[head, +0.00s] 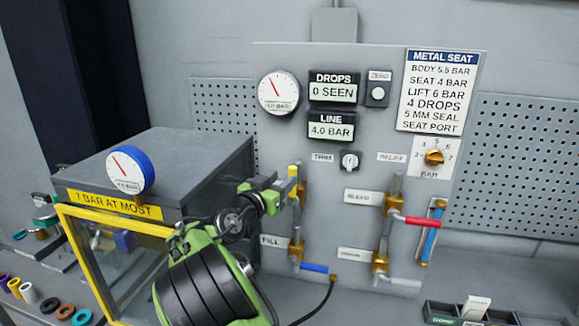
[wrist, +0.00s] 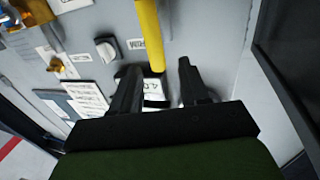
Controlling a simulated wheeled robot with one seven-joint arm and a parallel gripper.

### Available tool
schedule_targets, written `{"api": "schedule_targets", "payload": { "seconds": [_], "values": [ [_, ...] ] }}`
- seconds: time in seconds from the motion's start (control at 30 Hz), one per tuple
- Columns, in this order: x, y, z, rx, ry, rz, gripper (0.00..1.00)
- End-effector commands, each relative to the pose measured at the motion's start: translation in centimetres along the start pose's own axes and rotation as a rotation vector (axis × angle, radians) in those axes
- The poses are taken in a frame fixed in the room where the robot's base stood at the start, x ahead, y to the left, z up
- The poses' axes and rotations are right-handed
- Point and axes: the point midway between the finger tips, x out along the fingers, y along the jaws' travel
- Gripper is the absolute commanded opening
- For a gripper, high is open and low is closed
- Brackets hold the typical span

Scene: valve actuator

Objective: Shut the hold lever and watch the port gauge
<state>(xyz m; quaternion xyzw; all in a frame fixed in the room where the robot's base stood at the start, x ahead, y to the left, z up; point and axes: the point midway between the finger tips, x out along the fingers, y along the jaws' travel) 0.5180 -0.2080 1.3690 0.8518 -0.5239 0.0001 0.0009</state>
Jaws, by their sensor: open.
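A yellow-handled lever (head: 293,171) stands upright on the grey panel (head: 285,135); its label is hidden, so I cannot confirm that it is the hold lever. My gripper (head: 285,187) is open beside it. In the wrist view, the lever's yellow handle (wrist: 149,35) reaches down toward the gap between the open fingers (wrist: 160,82); contact is unclear. A blue-rimmed gauge (head: 126,170) stands on the grey box, and a white gauge (head: 279,92) is on the panel. Both needles point up-left. I cannot tell which is the port gauge.
The blue fill lever (head: 314,268), red bleed lever (head: 422,222) and a grey-handled lever (head: 405,282) are nearby. The drops display (head: 333,93) reads 0 seen; the line display (head: 331,126) reads 4.0 bar. A yellow-framed box (head: 112,222) stands left.

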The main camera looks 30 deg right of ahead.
Motion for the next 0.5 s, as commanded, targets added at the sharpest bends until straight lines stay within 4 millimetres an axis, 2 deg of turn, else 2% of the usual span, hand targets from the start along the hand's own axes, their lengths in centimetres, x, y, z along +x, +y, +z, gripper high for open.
{"api": "schedule_targets", "payload": {
  "seconds": [0.1,0.2,0.3,0.5],
  "values": [
    [2.9,0.2,-0.5,-0.002,0.002,0.005,0.45],
    [4.5,0.1,-0.4,-0.002,0.001,0.005,0.45],
    [5.5,0.1,-0.3,-0.001,0.000,0.003,0.45],
    [5.7,0.1,-0.1,-0.001,-0.001,0.001,0.45]
  ]
}}
